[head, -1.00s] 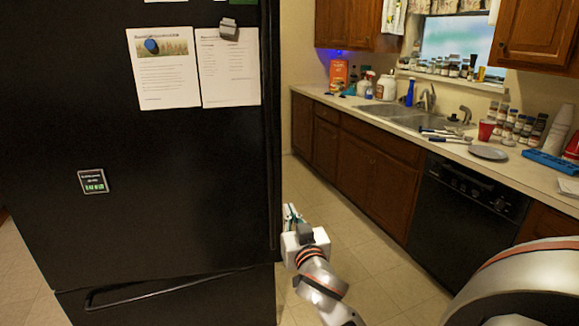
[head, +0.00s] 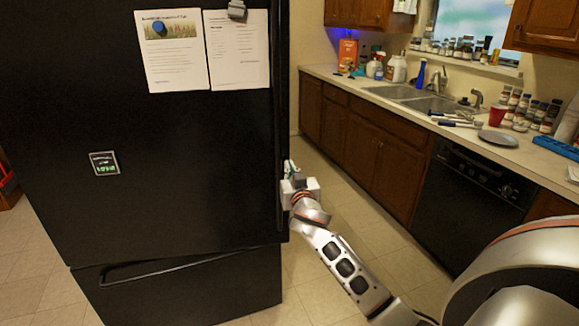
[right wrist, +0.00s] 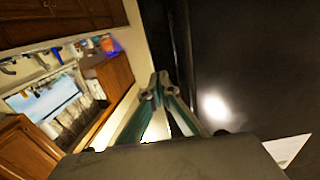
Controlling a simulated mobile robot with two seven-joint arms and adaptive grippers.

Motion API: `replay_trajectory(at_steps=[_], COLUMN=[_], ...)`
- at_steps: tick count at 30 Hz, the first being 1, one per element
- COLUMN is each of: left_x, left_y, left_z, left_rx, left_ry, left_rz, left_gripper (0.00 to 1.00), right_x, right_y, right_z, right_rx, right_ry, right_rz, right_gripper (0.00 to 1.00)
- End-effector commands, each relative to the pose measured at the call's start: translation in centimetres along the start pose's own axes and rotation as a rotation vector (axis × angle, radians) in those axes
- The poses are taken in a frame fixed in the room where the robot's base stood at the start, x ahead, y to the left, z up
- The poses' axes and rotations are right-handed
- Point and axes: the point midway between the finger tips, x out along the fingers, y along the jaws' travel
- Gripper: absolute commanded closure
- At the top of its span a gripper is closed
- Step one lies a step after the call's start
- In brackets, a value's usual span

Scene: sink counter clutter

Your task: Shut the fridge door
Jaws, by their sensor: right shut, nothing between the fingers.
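The black fridge stands at the left of the head view, its upper door (head: 190,170) facing me with papers and magnets on it. Below is a drawer (head: 190,295) with a long bar handle. I cannot tell from here how far the door stands off the fridge body. My right gripper (head: 290,168) is shut and empty beside the door's right edge, partly hidden by that edge. In the right wrist view its fingertips (right wrist: 162,88) meet next to the dark door surface (right wrist: 250,70); touching or apart is unclear. My left gripper is out of view.
A counter with a sink (head: 415,98), jars, a red cup (head: 497,115) and a grey plate (head: 497,138) runs along the right. Below it are wooden cabinets and a black dishwasher (head: 470,205). Tiled floor (head: 350,205) lies clear between fridge and counter.

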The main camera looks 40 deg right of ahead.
Motion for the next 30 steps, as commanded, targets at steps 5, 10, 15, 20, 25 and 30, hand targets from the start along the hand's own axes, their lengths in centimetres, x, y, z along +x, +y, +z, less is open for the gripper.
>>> replay_trajectory(at_steps=[5,10,15,20,25,30], left_x=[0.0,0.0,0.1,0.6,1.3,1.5], left_y=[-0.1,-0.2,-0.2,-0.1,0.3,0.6], left_z=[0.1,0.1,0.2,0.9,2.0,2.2], left_rx=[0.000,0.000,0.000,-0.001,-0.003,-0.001], left_ry=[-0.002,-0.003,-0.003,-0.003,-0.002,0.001], left_rz=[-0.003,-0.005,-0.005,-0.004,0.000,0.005], left_gripper=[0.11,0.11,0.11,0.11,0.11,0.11], right_x=[0.7,0.7,0.9,3.2,7.1,10.6], right_y=[0.0,0.0,0.0,0.1,0.2,1.0], right_z=[0.0,0.0,0.0,0.1,0.3,0.1], right_rx=[0.000,0.000,0.000,-0.001,0.000,-0.004], right_ry=[0.000,0.000,0.001,0.004,0.001,-0.001], right_rz=[-0.001,-0.001,0.000,0.004,0.003,-0.017], right_gripper=[1.00,1.00,1.00,1.00,1.00,1.00])
